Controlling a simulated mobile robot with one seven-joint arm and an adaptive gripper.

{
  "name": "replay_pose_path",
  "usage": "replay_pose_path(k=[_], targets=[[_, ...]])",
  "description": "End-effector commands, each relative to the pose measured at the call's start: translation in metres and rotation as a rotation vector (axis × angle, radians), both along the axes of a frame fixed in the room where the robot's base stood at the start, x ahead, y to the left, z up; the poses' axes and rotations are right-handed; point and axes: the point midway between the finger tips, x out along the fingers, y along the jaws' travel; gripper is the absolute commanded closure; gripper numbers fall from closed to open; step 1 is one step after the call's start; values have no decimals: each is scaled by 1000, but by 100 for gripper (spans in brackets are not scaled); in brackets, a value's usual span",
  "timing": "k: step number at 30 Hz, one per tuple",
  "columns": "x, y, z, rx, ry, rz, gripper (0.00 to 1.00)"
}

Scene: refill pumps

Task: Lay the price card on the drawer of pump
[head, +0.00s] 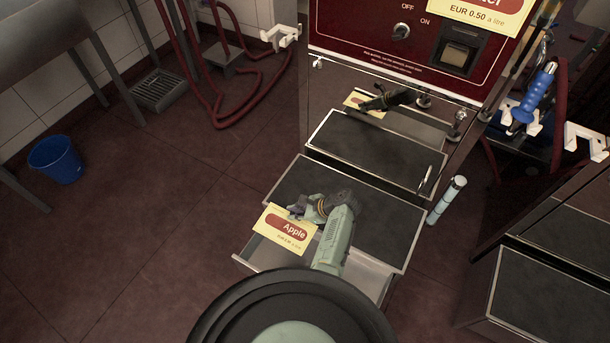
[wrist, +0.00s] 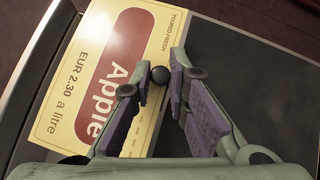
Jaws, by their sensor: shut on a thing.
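The price card (head: 287,232) is yellow with a red label reading "Apple", and "EUR 2.30 a litre" in the wrist view (wrist: 65,93). My gripper (head: 302,209) is at its edge, and in the wrist view the fingertips (wrist: 163,75) close around a small black knob by the card. The card is over the left front part of the pump's pulled-out drawer (head: 375,215), which has a dark top and pale metal rim. I cannot tell whether the card touches it. The reflective pump front (head: 345,88) shows a mirrored card and gripper.
A blue bucket (head: 56,159) is on the floor at left. A blue nozzle (head: 535,92) hangs at right. Floor left of the drawer is clear.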

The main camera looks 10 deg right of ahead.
Motion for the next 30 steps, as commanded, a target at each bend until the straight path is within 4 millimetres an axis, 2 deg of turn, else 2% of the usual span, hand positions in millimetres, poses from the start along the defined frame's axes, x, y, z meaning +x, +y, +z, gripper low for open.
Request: replay_pose_path(k=[1, 3, 9, 20, 30], targets=[[-15, 7, -14, 11, 20, -1, 100], [-30, 14, -28, 22, 33, -2, 100], [-55, 25, -51, 38, 55, -3, 100], [-59, 27, -70, 41, 57, -2, 100], [-58, 27, -104, 41, 57, -1, 100]])
